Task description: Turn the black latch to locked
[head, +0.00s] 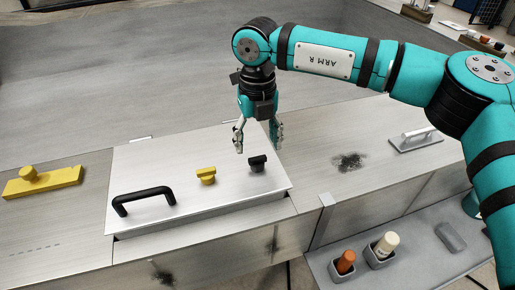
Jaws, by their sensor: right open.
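The black latch (257,163) is a small black knob on the right part of a light metal hatch cover (150,160). A similar yellow latch (206,176) sits to its left, and a black handle (143,198) is at the cover's front left. My right gripper (259,148) hangs pointing down just above and behind the black latch. Its fingers are apart, with nothing visible between them. I cannot tell exactly how far its tips are above the cover. My left gripper is not in view.
A yellow float (45,183) lies at the left. A lower grey shelf (420,267) holds an orange-topped bottle (346,262) and a cream-topped bottle (387,244) in cups.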

